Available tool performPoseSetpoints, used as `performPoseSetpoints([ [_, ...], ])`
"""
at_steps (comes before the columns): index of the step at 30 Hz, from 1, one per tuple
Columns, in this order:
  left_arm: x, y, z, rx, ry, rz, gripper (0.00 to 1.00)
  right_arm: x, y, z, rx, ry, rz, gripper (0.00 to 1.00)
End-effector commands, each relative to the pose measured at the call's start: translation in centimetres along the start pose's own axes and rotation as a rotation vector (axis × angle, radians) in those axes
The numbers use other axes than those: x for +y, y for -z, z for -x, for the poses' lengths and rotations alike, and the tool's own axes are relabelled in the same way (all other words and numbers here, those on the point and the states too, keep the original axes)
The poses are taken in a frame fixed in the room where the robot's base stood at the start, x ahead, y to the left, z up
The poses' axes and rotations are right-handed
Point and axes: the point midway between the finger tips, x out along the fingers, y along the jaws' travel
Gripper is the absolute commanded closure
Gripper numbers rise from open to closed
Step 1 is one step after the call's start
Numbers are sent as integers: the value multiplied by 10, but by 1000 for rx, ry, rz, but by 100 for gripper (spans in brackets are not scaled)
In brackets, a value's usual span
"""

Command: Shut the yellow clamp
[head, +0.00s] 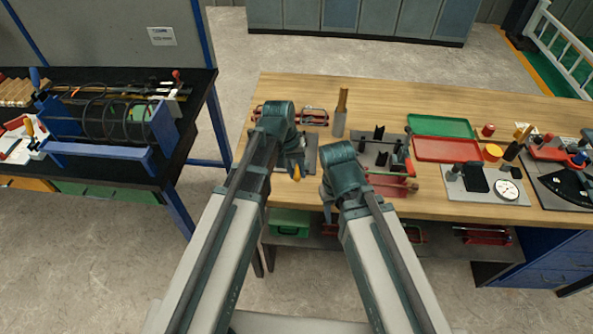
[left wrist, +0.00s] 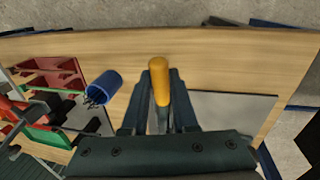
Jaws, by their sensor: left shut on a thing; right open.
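The yellow clamp's orange-yellow handle (left wrist: 159,78) stands up between the fingers of my left gripper (left wrist: 158,100) in the left wrist view. My left gripper (head: 295,166) is shut on this handle; the handle's orange tip (head: 296,173) shows just below the fingers in the head view. The rest of the clamp is hidden by the gripper and wrist, so I cannot tell its lever position. My right gripper (head: 328,205) is open, close to the right of the left one near the bench's front edge, mostly hidden by its wrist.
A grey plate (left wrist: 235,108) lies beside the left gripper on the wooden bench (head: 390,97). A grey holder with a wooden handle (head: 340,115) stands behind. Red fixtures, a green tray (head: 440,126) and a red tray (head: 446,149) lie to the right. A black bench (head: 195,95) stands left.

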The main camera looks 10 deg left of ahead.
Motion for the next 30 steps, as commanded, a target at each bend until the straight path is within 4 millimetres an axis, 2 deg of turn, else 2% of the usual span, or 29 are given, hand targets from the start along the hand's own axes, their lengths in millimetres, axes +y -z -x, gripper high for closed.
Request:
performPoseSetpoints([
  [23,0,0,0,-1,0,0,100,0,0,0,0,0,0,53],
  [26,1,5,4,-31,2,7,100,0,0,4,0,0,0,53],
  [30,5,16,16,-154,8,31,100,1,-1,14,0,0,0,53],
])
